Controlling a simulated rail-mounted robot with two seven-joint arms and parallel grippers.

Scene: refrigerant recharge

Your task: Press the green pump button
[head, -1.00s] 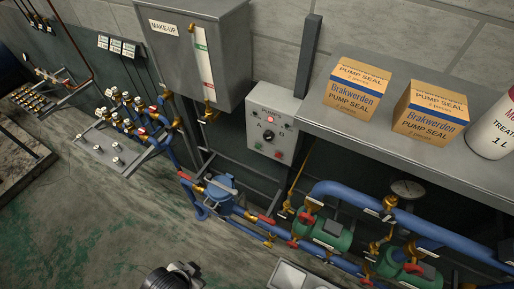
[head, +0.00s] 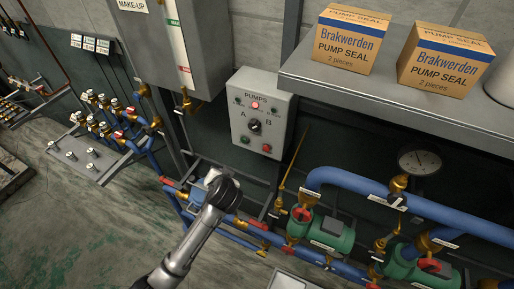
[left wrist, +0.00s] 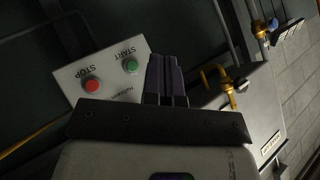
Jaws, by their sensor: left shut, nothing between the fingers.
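The grey pump control box (head: 262,122) hangs on the wall in the middle of the head view, with a lit red lamp and an A/B selector knob. The green button (head: 245,139) is at its lower left, beside the red button (head: 267,148). In the left wrist view the green START button (left wrist: 131,66) lies just left of my left gripper (left wrist: 163,57), and the red STOP button (left wrist: 91,85) is further left. My left gripper is shut and empty, apart from the button. In the head view my left arm largely hides it below the box. My right gripper is not in view.
A metal shelf (head: 400,98) with two pump seal boxes (head: 343,46) juts out right of the control box. The make-up tank (head: 180,45) stands at left. Blue pipes (head: 350,178) and green pumps (head: 325,232) run below. Open floor (head: 100,235) lies at lower left.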

